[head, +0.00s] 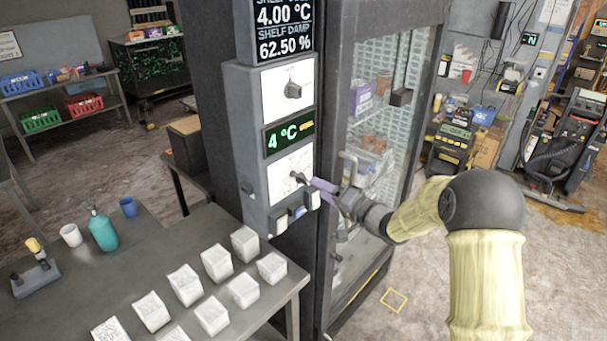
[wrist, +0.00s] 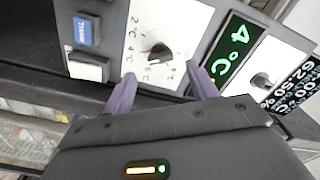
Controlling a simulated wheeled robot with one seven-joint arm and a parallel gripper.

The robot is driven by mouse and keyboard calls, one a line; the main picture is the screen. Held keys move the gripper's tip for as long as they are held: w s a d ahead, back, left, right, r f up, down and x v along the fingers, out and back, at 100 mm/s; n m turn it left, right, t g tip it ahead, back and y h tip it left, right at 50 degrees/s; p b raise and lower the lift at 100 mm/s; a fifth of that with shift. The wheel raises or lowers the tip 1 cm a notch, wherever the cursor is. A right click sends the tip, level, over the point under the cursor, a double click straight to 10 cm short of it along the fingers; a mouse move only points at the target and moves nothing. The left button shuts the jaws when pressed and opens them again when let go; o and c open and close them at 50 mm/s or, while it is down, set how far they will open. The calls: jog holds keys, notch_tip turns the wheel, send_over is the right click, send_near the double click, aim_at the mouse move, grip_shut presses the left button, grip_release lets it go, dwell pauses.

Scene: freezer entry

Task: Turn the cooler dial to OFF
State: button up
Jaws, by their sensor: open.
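The lower dial (head: 298,178) is a dark knob on a white plate on the cooler's control panel. In the wrist view this dial (wrist: 158,52) has °C marks around it, among them 2 °C and 4 °C; I cannot read its exact setting or an OFF mark. My gripper (head: 317,190) is close in front of it, from the right. In the wrist view my gripper (wrist: 162,71) is open, its two purple fingers either side of the knob in the picture; I cannot tell whether they touch it. The upper dial (head: 292,90) sits above the green 4 °C display (head: 289,139).
Push buttons, one a blue button (head: 297,212), sit just below the lower dial. The cooler's glass door (head: 385,130) with its handle (head: 347,168) is right of the panel. A table (head: 190,240) with several white boxes, cups and a teal bottle (head: 102,230) stands at front left.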

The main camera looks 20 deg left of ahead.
aim_at(307, 182)
jog(key=p+x, duration=0.3)
jog(key=x, duration=0.4)
jog(key=shift+w+a, duration=0.1)
jog(key=shift+a, duration=0.2)
jog(key=c, duration=1)
